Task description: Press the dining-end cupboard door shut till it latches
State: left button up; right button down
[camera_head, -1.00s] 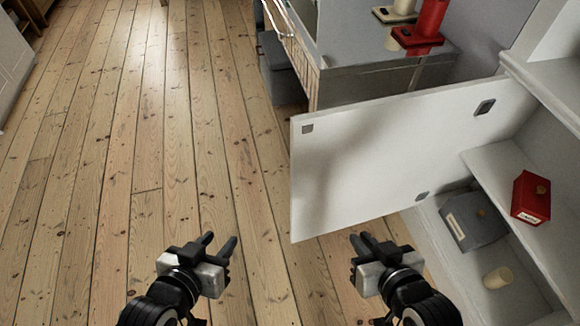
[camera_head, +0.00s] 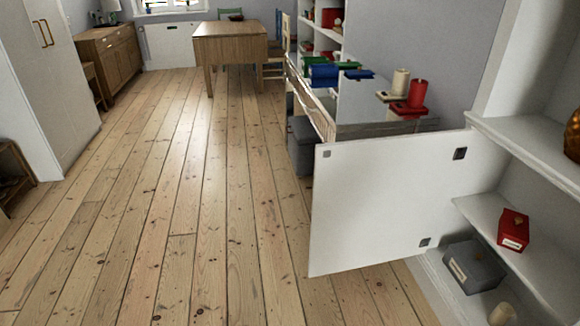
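A white cupboard door (camera_head: 372,205) stands wide open at the right, its inner face toward me. It is hinged on its right side to a white shelf unit (camera_head: 505,215). A small square fitting shows at its upper left corner, and two hinge plates show near its right edge. The open cupboard holds a red box (camera_head: 513,229), a grey bin (camera_head: 473,266) and a cream cylinder (camera_head: 502,314). Neither of my grippers is in view, and no contact with the door shows.
Bare floorboards (camera_head: 190,220) lie clear left of the door. Behind it stands a low unit with red canisters (camera_head: 417,93) and blue boxes. A wooden table (camera_head: 232,45) stands far back. A tall white cabinet (camera_head: 45,75) and a wooden sideboard (camera_head: 110,60) line the left.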

aim_at(377, 201)
jog(key=u, duration=0.5)
jog(key=i, duration=1.45)
jog(key=z, duration=0.85)
